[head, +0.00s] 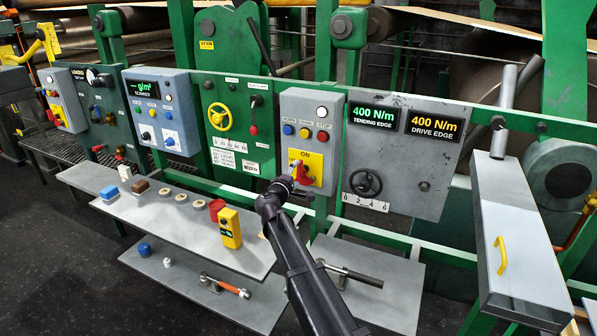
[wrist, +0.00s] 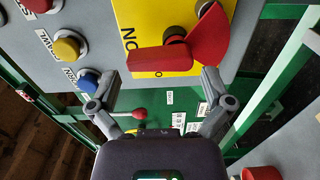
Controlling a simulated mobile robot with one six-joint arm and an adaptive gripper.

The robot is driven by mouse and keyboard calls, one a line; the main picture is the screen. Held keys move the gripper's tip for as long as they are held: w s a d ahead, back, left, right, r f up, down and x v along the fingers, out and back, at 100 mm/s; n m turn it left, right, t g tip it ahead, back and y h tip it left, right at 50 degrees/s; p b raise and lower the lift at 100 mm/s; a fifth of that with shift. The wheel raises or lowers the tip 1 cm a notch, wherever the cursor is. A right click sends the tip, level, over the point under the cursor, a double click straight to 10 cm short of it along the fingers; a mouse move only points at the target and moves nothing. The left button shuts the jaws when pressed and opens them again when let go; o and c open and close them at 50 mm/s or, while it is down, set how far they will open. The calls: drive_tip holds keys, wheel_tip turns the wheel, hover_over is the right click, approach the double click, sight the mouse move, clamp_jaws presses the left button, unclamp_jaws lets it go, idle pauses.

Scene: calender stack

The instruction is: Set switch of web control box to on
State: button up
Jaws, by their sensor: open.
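The web control box (head: 310,118) is a grey box with blue, yellow and red buttons and a yellow plate at its lower part. The plate (head: 317,160) has an "ON" label at its top. The red switch (head: 304,177) on it is partly covered by my gripper (head: 293,181). In the wrist view the switch's red bar (wrist: 155,61) lies across the yellow plate (wrist: 150,18), with its far end toward the printed lettering. A red fan-shaped piece (wrist: 208,38) is beside its pivot. My gripper (wrist: 160,88) is open, its fingers spread on either side of the bar; contact cannot be told.
A grey panel (head: 395,140) with two displays and a handwheel stands right of the box. A green panel with a yellow handwheel (head: 219,117) is on the left. A shelf (head: 170,215) with a yellow device (head: 229,228) juts out below. A grey slanted cover (head: 520,235) is at right.

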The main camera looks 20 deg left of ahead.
drive_tip(key=s, duration=0.8)
drive_tip(key=shift+s+a, duration=0.35)
drive_tip(key=shift+s, duration=0.05)
drive_tip(key=d+f+m+g+h+p, duration=0.15)
drive_tip(key=d+f+m+g, duration=0.3)
drive_tip(key=d, duration=1.05)
drive_tip(key=d+f+m+g+h, duration=0.3)
drive_tip(key=d+f+m+g, duration=0.15)
drive_tip(key=d, duration=1.15)
drive_tip(key=s+d+f+m+g+y, duration=0.3)
drive_tip(key=s+d+m+g, duration=0.1)
drive_tip(key=s+d, duration=0.5)
drive_tip(key=s+d+f+m+g+y+p, duration=0.1)
drive_tip(key=s+d+f+m+g+y, duration=0.2)
drive_tip(key=s+d, duration=0.7)
drive_tip(key=shift+d+f+m+g, duration=0.35)
drive_tip(key=shift+f+m+g, duration=0.15)
drive_tip(key=shift+g, duration=0.5)
drive_tip(key=shift+w, duration=0.1)
